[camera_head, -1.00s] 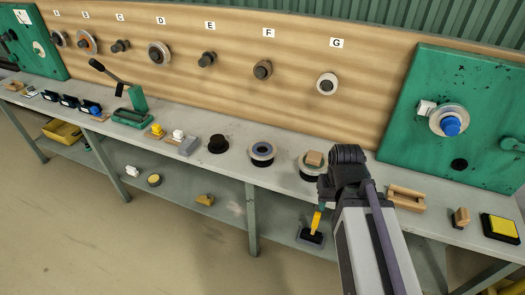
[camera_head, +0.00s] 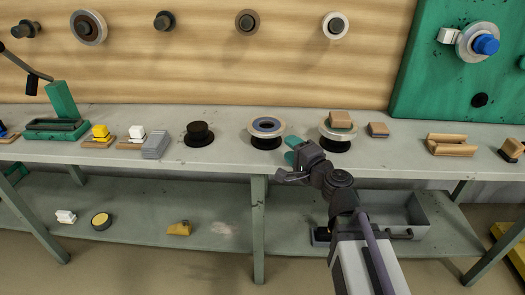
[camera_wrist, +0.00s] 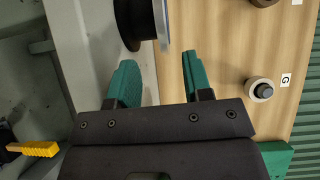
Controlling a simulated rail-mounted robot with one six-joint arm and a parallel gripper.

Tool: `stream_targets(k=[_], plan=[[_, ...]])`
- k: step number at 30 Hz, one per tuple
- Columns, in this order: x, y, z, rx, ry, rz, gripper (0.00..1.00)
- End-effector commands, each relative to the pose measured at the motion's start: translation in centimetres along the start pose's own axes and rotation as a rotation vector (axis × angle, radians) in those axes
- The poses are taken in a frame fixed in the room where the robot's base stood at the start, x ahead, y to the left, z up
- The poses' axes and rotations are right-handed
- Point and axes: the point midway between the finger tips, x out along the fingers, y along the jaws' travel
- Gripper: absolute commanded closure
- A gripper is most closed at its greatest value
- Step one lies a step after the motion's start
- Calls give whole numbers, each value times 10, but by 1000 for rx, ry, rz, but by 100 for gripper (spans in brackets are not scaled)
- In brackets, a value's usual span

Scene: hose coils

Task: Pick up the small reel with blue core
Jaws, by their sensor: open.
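The small reel with a blue ring around its dark centre (camera_head: 267,125) lies flat on a black stand on the bench in the head view. My gripper (camera_head: 291,150) has green fingers, open and empty, just right of that reel and near the bench's front edge. In the wrist view my gripper (camera_wrist: 159,63) shows its two fingers spread with nothing between them. A dark stand with a thin grey flange (camera_wrist: 162,22) is beyond the fingertips, cut off by the top edge. It seems to be the same reel, but its core is hidden there.
A similar reel (camera_head: 326,130) with a wooden block (camera_head: 340,119) on it stands to the right. A black hat-shaped piece (camera_head: 199,134) is at left. Reels hang on the wooden wall behind. A grey bin (camera_head: 400,213) is on the lower shelf.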

Motion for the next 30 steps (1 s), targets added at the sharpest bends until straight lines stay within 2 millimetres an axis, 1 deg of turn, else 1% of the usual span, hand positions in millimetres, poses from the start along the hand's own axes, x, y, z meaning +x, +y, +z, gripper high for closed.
stream_targets(k=[1,5,10,15,17,21,24,30], plan=[[0,6,-2,21,15,-13,54],[2,0,-4,35,26,-21,54],[24,-1,-5,34,22,-20,54],[30,-1,-5,33,23,-19,54],[38,-1,-5,33,22,-19,54],[65,-1,-6,32,21,-19,54],[76,-2,-6,32,21,-19,54],[76,-2,-5,32,22,-19,55]])
